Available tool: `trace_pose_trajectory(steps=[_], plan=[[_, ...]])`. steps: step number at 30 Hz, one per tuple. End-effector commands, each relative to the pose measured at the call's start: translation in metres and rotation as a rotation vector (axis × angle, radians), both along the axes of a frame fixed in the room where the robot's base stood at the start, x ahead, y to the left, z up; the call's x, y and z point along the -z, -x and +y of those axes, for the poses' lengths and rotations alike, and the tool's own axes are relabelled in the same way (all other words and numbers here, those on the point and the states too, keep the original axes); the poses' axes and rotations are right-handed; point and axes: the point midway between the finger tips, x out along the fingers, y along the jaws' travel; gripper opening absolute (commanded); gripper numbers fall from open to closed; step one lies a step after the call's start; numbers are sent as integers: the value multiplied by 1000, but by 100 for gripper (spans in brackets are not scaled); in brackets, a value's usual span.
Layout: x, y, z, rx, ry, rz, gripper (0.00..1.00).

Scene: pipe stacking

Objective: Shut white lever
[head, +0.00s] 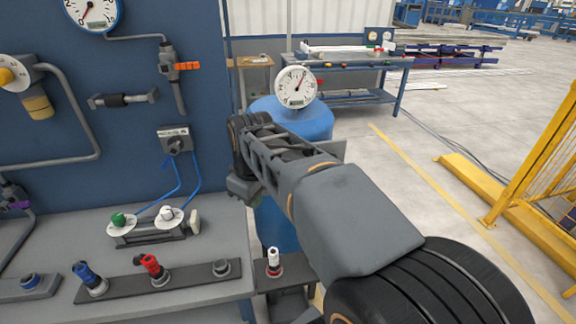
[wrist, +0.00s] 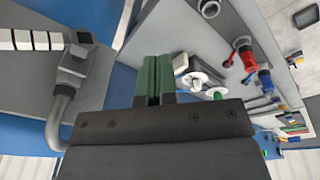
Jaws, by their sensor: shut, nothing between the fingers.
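The white lever (wrist: 30,40) is a ribbed white handle on a grey valve (wrist: 78,60) at the left of the wrist view. It sticks out to the left, roughly across the grey pipe (wrist: 62,112) that runs down from the valve. I cannot make out this lever in the head view. My gripper (wrist: 153,82) has green fingers, shut together and empty. In the wrist view they are to the right of the valve and apart from it. In the head view my arm's end is by the panel's right edge, with the fingertips not clearly visible.
A blue panel carries an orange lever (head: 187,66) and a gauge (head: 93,14). The bench below holds green (head: 119,221) and white (head: 166,214) knobs, and blue (head: 90,278) and red (head: 152,267) fittings. A blue tank (head: 310,118) stands behind my arm. Open floor is at right.

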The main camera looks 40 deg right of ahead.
Motion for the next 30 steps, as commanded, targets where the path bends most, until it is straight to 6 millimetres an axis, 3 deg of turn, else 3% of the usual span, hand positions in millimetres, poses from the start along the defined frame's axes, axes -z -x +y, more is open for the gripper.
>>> trace_pose_trajectory(steps=[1, 6, 10, 15, 20, 30], plan=[[-24, -9, -17, -69, 8, 17, 0], [-85, -23, -64, -359, 19, 72, 0], [-117, -25, -92, -534, 15, 94, 0], [-139, -22, -112, -675, 6, 103, 0], [-132, -21, -117, -722, 2, 106, 0], [-70, -22, -113, -724, 1, 108, 0]])
